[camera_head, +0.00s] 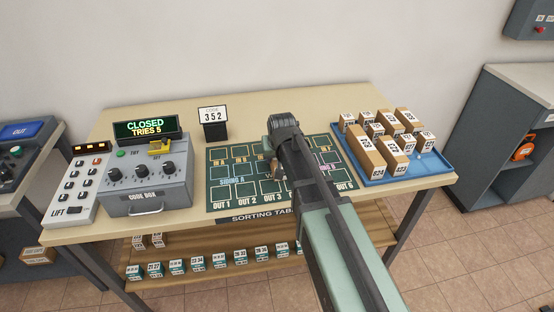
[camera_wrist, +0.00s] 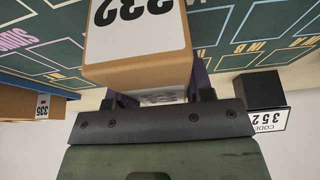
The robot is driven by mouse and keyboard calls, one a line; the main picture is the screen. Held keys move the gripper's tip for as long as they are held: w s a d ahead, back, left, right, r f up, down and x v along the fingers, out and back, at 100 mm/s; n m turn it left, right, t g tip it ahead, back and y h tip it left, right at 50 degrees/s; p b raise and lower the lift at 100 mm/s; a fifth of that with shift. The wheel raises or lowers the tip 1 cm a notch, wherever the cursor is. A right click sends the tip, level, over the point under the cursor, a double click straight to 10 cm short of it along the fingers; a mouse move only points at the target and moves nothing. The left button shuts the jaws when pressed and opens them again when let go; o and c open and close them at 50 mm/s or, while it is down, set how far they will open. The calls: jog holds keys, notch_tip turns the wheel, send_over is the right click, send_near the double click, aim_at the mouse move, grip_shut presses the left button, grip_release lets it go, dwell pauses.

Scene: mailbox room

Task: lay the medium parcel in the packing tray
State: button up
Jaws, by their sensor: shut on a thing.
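My gripper (camera_wrist: 152,88) is shut on a brown cardboard parcel (camera_wrist: 140,72) with a white number label, partly cut off by the top edge of the wrist view. I cannot tell its size class for sure. In the head view my arm hides most of the gripper, and only a small brown bit of the parcel (camera_head: 274,166) shows over the green sorting mat. The blue tray (camera_head: 408,176), seemingly the packing tray, lies at the table's right end. Several numbered parcels of differing sizes stand in it. A strip of its blue edge shows in the wrist view (camera_wrist: 38,88).
The green sorting mat (camera_head: 228,196) lies mid-table. A code sign reading 352 (camera_head: 213,115) stands behind it. A grey code box (camera_head: 146,188), showing "CLOSED, TRIES 5", and a lift panel (camera_head: 75,187) stand at left. The tray is crowded, with little free room at its front right.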

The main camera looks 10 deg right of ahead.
notch_tip(320, 180, up, 20)
jog(key=p, duration=2)
